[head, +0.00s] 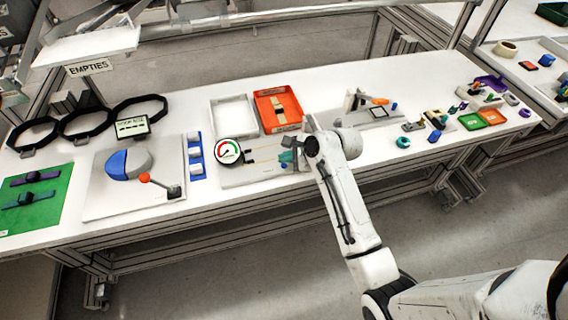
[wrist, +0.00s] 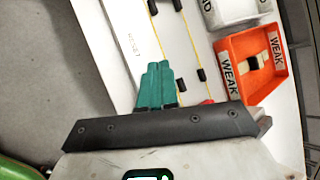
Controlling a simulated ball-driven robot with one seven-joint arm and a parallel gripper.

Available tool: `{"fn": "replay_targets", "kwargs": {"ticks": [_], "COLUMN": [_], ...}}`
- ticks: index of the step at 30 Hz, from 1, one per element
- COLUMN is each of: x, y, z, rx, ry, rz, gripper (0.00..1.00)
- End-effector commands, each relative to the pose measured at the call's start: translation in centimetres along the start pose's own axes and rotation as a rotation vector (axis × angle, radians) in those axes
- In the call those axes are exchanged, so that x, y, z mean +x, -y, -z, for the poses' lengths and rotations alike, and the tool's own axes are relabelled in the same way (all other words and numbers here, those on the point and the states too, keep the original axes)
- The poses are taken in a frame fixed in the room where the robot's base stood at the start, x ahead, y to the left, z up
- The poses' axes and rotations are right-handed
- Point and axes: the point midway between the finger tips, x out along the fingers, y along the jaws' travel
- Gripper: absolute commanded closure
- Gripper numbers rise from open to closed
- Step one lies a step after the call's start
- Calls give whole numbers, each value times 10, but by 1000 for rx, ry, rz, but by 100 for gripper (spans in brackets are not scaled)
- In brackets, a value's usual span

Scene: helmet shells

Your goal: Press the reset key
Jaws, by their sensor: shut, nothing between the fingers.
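The word RESET is printed on a pale panel (wrist: 128,40) in the wrist view, up and left of my fingertips. No key shows clearly beside that lettering. A small red part (wrist: 207,102) peeks out beside my gripper's dark crossbar, mostly hidden, and I cannot tell what it is. My gripper (wrist: 155,84) has teal fingers, close together and empty, over the panel. In the head view my gripper (head: 287,158) is over the right part of a pale board (head: 250,176) with a round dial gauge (head: 228,151). I cannot tell whether the fingertips touch anything.
A white tray (head: 214,118) and an orange tray (head: 262,120) labelled WEAK stand behind the board. A blue strip with white blocks (head: 195,155) and a board with a blue-and-white helmet shell (head: 128,164) are left. A stand (head: 352,100) and small parts are right.

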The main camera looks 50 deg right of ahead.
Motion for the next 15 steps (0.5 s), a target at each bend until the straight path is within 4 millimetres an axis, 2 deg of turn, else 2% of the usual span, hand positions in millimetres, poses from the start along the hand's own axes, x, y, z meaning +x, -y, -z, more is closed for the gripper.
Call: {"fn": "replay_targets", "kwargs": {"ticks": [5,15], "x": [-3,-22], "y": [2,16], "z": [-2,-16], "rx": [0,0], "ry": [0,0], "rz": [0,0], "gripper": [100,100]}}
